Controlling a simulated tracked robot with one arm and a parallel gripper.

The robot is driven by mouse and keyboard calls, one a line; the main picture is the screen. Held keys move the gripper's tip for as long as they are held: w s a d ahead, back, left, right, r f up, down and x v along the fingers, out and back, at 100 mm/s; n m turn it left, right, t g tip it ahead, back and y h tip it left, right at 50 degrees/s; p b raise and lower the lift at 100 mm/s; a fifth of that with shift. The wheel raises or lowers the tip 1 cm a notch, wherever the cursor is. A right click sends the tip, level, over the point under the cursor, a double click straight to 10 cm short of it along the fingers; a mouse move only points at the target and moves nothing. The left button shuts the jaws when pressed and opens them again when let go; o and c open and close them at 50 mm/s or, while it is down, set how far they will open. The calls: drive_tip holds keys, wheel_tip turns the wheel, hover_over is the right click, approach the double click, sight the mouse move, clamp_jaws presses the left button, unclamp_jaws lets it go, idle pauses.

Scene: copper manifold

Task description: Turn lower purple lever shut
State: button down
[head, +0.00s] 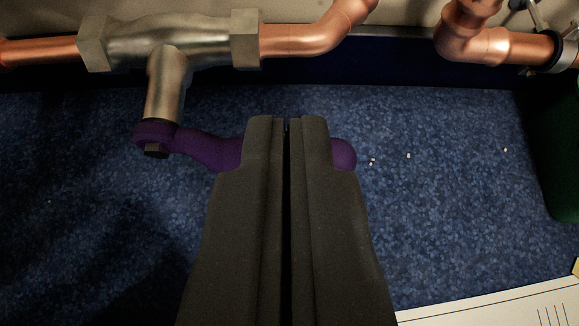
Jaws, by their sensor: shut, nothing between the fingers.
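The purple lever (207,150) is in the left middle of the head view. The lever points right, roughly in line with the pipe. My gripper (287,122) is shut and empty, with its fingers across the lever in the picture. They hide the middle of the lever, and its rounded tip shows to their right. I cannot tell whether the fingers touch the lever or are above it.
Copper pipe (300,40) runs right from the valve and bends up. A copper elbow (475,42) with a dark clamp is at the upper right. A dark green object (560,150) stands at the right edge. White paper (490,305) lies at the lower right. Blue speckled floor (450,210) is mostly clear.

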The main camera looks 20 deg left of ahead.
drive_tip(key=shift+w+a+f+b, duration=0.1)
drive_tip(key=shift+f+b, duration=0.1)
drive_tip(key=shift+f, duration=0.4)
drive_tip(key=shift+w+a+f+b, duration=0.1)
drive_tip(key=shift+f+b, duration=0.05)
drive_tip(key=shift+f, duration=0.4)
